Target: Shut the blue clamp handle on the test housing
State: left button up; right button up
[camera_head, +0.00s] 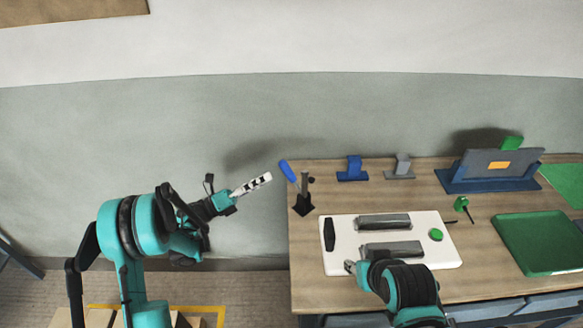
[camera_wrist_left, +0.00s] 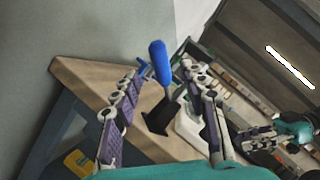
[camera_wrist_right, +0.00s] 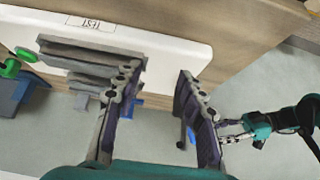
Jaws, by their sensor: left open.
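The blue clamp handle (camera_head: 287,171) rises from a black clamp base (camera_head: 303,206) at the table's back left corner and leans to the left. In the left wrist view the blue handle (camera_wrist_left: 159,62) stands ahead, seen between the fingers. My left gripper (camera_head: 264,181) is open and empty, left of the handle and apart from it. The test housing (camera_head: 347,238) is a white plate with two grey bars, a black grip and a green knob; its TEST label (camera_wrist_right: 91,23) shows in the right wrist view. My right gripper (camera_wrist_right: 158,72) is open and empty at the housing's front left edge.
A blue stand (camera_head: 352,170) and a grey stand (camera_head: 402,167) are at the back edge. A tilted grey panel on a blue base (camera_head: 490,180) and a green tray (camera_head: 540,243) are at the right.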

aim_at(285, 170)
pick_arm(q)
jog(key=b+x, duration=0.1)
jog(key=x, duration=0.6)
jog(key=shift+d+b, duration=0.35)
pick_arm(e)
jog(key=shift+f, duration=0.85)
